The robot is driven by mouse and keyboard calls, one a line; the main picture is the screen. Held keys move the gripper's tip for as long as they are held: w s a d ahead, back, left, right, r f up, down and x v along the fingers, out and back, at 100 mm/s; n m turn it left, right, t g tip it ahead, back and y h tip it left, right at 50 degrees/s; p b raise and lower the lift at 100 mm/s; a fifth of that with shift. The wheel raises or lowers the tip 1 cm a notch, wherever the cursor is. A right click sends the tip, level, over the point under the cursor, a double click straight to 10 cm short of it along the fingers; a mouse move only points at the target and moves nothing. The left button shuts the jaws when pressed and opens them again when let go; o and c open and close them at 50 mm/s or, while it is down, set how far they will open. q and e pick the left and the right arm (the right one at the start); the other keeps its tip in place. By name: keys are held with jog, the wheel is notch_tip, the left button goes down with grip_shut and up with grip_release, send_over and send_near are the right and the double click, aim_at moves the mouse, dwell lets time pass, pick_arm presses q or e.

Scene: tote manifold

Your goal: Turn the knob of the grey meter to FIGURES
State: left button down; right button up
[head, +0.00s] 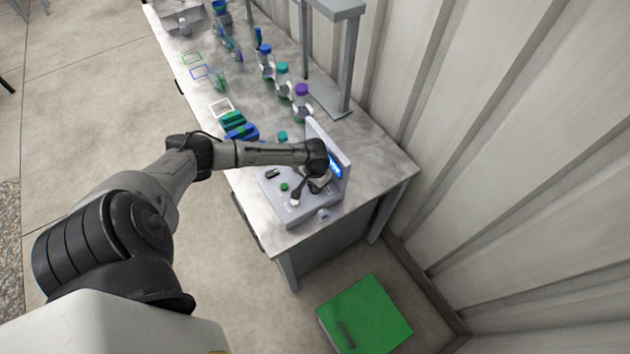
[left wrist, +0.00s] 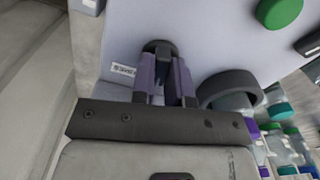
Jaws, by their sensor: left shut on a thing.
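The grey meter (head: 268,196) stands at the near end of the bench in the head view, with a lit blue screen on its upright back panel and a green button (head: 284,187) on its sloped face. My left gripper (head: 299,192) is over that face. In the left wrist view, my left gripper (left wrist: 165,76) is shut on a dark knob (left wrist: 158,46) on the meter's pale face. The fingers hide most of the knob, so its pointer cannot be read. A small label (left wrist: 123,70) sits beside it, its text too small to read surely. My right gripper is out of view.
Several capped bottles (head: 302,98) stand along the bench (head: 350,150) behind the meter, with blue and green racks (head: 240,129) beside it. A grey stand (head: 345,70) rises at the back. A green box (head: 365,315) is on the floor. A dark ring (left wrist: 230,90) is close beside the fingers.

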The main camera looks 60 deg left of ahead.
pick_arm(q)
jog(key=m+p, duration=0.2)
jog(key=m, duration=0.2)
jog(key=shift+r+m, duration=0.1)
jog(key=shift+m, duration=0.2)
jog(key=m+p, duration=0.1)
jog(key=m, duration=0.2)
jog(key=shift+m, duration=0.7)
jog(key=c, duration=1.1)
grip_release()
notch_tip(320, 180, up, 14)
jog(key=shift+f, duration=0.15)
